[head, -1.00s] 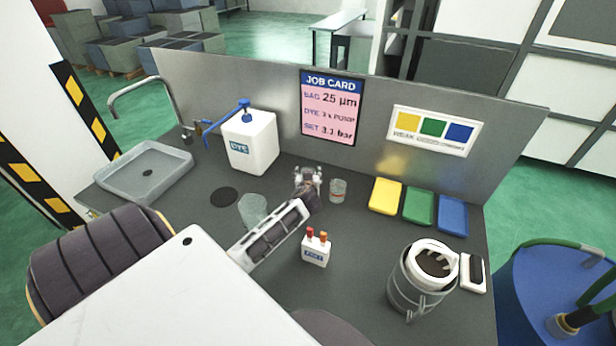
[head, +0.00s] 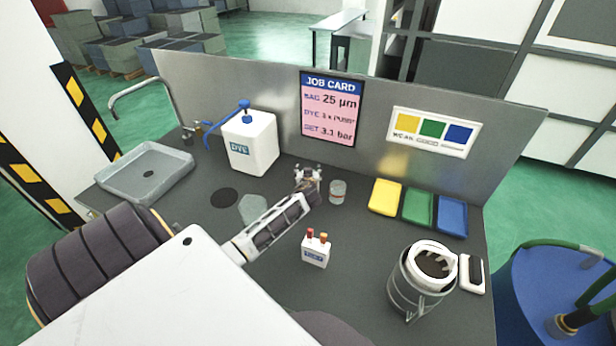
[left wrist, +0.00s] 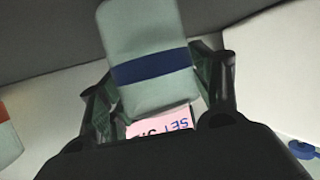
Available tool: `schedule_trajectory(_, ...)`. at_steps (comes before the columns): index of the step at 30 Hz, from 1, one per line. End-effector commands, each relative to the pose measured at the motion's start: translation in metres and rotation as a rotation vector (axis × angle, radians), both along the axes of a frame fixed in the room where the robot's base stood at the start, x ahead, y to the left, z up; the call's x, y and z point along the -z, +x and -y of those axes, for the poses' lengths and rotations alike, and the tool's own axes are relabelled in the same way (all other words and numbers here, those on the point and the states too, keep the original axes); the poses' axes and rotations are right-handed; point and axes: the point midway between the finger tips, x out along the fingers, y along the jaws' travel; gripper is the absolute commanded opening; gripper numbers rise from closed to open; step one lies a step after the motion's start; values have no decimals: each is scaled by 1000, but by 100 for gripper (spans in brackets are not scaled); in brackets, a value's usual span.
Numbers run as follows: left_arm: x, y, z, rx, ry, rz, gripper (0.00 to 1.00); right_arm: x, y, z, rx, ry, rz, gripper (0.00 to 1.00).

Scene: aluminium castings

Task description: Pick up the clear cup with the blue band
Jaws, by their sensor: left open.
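The clear cup with the blue band (left wrist: 147,68) shows large in the left wrist view, slightly tilted in the picture. My left gripper (head: 308,176) reaches over the table in the head view. In the left wrist view its open fingers (left wrist: 160,82) stand on either side of the cup's lower pictured part, with the cup between them. I cannot tell whether a finger touches it. In the head view this cup is hidden by or lost against the gripper. My right gripper is not in view.
Another clear cup (head: 338,191) with a reddish band stands just right of the gripper. A larger clear container (head: 252,209) is partly behind my arm. The fuse-like box (head: 315,252) is in front, the dye jug (head: 250,142) behind left, coloured trays (head: 385,197) to the right.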

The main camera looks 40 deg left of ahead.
Motion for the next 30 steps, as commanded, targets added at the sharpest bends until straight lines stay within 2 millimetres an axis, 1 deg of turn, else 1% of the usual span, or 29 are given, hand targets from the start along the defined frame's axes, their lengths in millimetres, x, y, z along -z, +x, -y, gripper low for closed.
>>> schedule_trajectory(7, 5, 10, -9, 0, 0, 0, 64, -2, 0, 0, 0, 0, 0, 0)
schedule_trajectory(23, 6, 11, -10, 0, 0, 0, 64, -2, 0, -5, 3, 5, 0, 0)
schedule_trajectory(26, 6, 11, -10, 0, 0, 0, 54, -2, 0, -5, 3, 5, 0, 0)
schedule_trajectory(30, 6, 11, -10, 0, -1, -1, 36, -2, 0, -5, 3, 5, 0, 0)
